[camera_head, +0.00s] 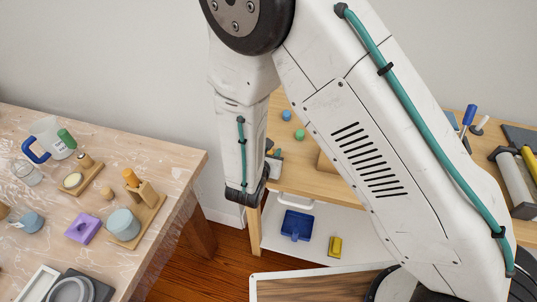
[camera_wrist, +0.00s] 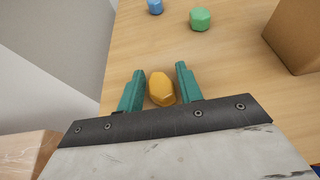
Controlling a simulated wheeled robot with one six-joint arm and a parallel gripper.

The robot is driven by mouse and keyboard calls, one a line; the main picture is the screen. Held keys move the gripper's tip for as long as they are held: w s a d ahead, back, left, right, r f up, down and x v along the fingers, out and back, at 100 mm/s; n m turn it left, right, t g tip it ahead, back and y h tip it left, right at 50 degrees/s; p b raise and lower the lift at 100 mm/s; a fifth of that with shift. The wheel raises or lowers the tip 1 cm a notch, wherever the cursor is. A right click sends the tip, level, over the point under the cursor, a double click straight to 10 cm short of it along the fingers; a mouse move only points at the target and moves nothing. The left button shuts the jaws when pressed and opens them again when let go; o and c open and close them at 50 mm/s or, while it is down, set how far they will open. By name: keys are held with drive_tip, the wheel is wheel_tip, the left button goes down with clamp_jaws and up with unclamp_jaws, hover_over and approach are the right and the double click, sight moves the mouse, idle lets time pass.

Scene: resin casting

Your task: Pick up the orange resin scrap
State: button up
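The orange resin scrap (camera_wrist: 161,88) is a small faceted lump on the wooden tabletop in the wrist view. My gripper (camera_wrist: 160,71) is open, with one teal finger on each side of the scrap. A narrow gap shows between the scrap and each finger. The scrap's near end lies close to the dark gripper plate. In the head view my arm hides most of the area around the gripper, and I cannot make out the scrap clearly there.
A green scrap (camera_wrist: 200,19) and a blue scrap (camera_wrist: 155,6) lie beyond the fingers. A brown box (camera_wrist: 296,36) stands to the right. A plastic-covered bench (camera_head: 150,165) with cups and moulds is at left. A shelf below holds a blue dustpan (camera_head: 297,225).

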drive_tip(key=c, duration=0.5)
drive_tip(key=shift+c, duration=0.2)
drive_tip(key=shift+r, duration=0.15)
drive_tip(key=shift+c, duration=0.2)
